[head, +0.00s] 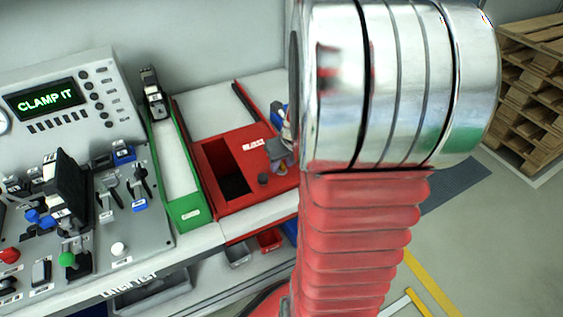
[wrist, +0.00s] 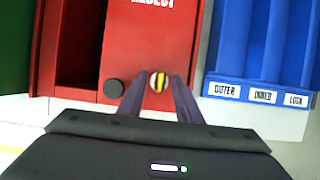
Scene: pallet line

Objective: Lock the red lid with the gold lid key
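The red lid (wrist: 152,40), marked REJECT, covers the right part of the red bin; it also shows in the head view (head: 243,155). A small round gold piece with black and white stripes (wrist: 158,80), which looks like the gold lid key, sits near the lid's front edge, right of a black knob (wrist: 114,89). My gripper (wrist: 158,86) has one finger on each side of this piece; whether they touch it is unclear. In the head view my gripper (head: 281,152) is low over the lid's right side, partly hidden by my arm. The key's lower end is hidden.
A blue rack (wrist: 258,50) with labels OUTER, INNER and LOCK stands right of the lid. The open bin slot (head: 226,172) is left of it. A green tray (head: 187,212) and a control panel (head: 110,225) reading CLAMP IT lie further left.

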